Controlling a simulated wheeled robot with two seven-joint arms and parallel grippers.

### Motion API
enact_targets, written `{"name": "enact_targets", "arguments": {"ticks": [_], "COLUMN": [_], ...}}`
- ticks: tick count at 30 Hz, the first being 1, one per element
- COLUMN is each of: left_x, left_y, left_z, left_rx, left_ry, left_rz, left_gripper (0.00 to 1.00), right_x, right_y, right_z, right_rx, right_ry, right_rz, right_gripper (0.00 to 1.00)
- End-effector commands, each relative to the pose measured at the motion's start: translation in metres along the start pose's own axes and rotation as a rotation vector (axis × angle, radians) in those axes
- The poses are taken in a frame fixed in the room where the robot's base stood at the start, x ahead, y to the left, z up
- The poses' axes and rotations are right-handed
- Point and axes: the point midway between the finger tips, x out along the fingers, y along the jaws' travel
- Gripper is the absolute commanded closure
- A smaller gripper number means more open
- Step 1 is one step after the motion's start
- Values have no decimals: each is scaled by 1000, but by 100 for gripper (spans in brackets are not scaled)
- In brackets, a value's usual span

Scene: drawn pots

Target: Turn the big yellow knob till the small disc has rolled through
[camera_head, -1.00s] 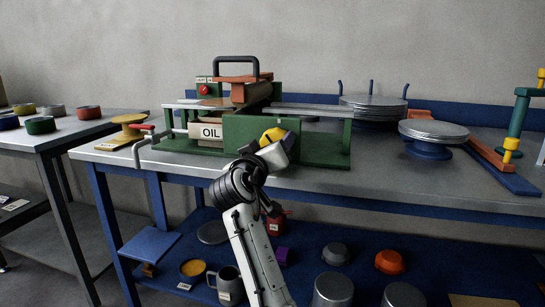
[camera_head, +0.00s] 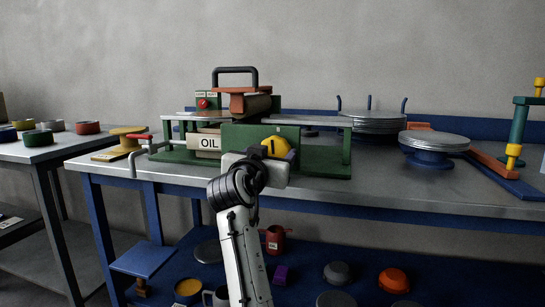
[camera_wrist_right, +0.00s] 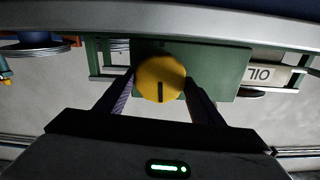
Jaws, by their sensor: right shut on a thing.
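The big yellow knob (camera_head: 277,146) is on the front of a green machine (camera_head: 238,136) on the bench. A dark mark runs upright on its face. In the right wrist view the knob (camera_wrist_right: 160,78) fills the middle, between my two fingers. My right gripper (camera_head: 270,160) is shut on the knob, and its body hides the knob's lower part in the head view. Above the green panel is an orange-brown roller part (camera_head: 250,104) under a dark handle. I cannot pick out the small disc in either view. My left gripper is not in view.
Stacked metal plates (camera_head: 372,122) and plates on a blue stand (camera_head: 433,141) are to the right. Pots and a mug crowd the lower shelf.

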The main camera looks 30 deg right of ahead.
Motion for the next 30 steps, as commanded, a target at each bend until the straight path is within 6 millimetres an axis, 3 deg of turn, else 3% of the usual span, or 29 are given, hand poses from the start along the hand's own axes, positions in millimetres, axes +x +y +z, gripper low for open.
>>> {"name": "enact_targets", "arguments": {"ticks": [11, 12, 15, 25, 30], "left_x": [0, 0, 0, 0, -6], "left_y": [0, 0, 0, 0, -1], "left_z": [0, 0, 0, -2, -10], "left_rx": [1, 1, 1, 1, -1], "left_ry": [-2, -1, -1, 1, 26], "left_rz": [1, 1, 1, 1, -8], "left_gripper": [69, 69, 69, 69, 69], "right_x": [0, 0, 0, 0, 0], "right_y": [-1, -1, -1, 0, -2], "right_z": [-1, -1, -1, -3, -26], "right_rx": [5, 5, 5, 5, 7], "right_ry": [2, 2, 2, 1, 3], "right_rz": [-2, -2, -1, 0, -1], "right_gripper": [61, 37, 20, 20, 20]}}
